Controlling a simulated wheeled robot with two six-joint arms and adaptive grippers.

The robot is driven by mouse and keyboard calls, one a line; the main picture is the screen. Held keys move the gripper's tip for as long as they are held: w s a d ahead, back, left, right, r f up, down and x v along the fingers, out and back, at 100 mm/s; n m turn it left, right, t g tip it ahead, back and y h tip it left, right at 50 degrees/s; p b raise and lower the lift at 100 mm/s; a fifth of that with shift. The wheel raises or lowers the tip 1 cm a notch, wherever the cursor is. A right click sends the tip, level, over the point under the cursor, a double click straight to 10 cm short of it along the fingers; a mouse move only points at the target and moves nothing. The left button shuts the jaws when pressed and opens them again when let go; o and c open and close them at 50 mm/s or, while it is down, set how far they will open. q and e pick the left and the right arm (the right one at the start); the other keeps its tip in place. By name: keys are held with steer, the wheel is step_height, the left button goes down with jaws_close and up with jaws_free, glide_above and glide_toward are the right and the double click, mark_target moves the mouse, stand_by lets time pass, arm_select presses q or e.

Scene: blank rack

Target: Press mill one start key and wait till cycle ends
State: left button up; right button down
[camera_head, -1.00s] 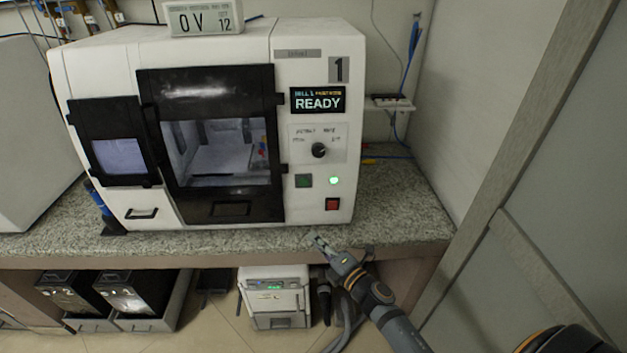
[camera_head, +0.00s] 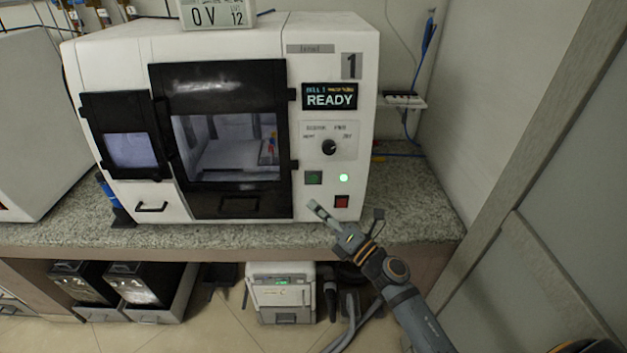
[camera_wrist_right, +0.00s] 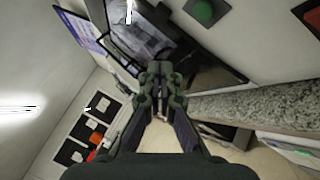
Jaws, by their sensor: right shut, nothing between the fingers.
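Mill one (camera_head: 215,48) is a white machine marked 1, and its display (camera_head: 330,97) reads READY. My left gripper is out of view.
The mill stands on a speckled stone counter (camera_head: 413,203). A dial (camera_head: 329,147) sits above the keys. A wall and grey cabinet door (camera_head: 560,250) bound the right side. Black bins (camera_head: 145,283) and a small white unit (camera_head: 281,290) stand below the counter.

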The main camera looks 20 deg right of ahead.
mark_target(313, 179)
steer(key=w+d, duration=0.2)
steer(key=w, duration=0.5)
steer(key=shift+f+b, duration=0.2)
steer(key=shift+b, duration=0.25)
steer(key=shift+w, duration=0.25)
stand_by(0.8)
steer(key=shift+w+d, duration=0.1)
steer(key=shift+w, duration=0.15)
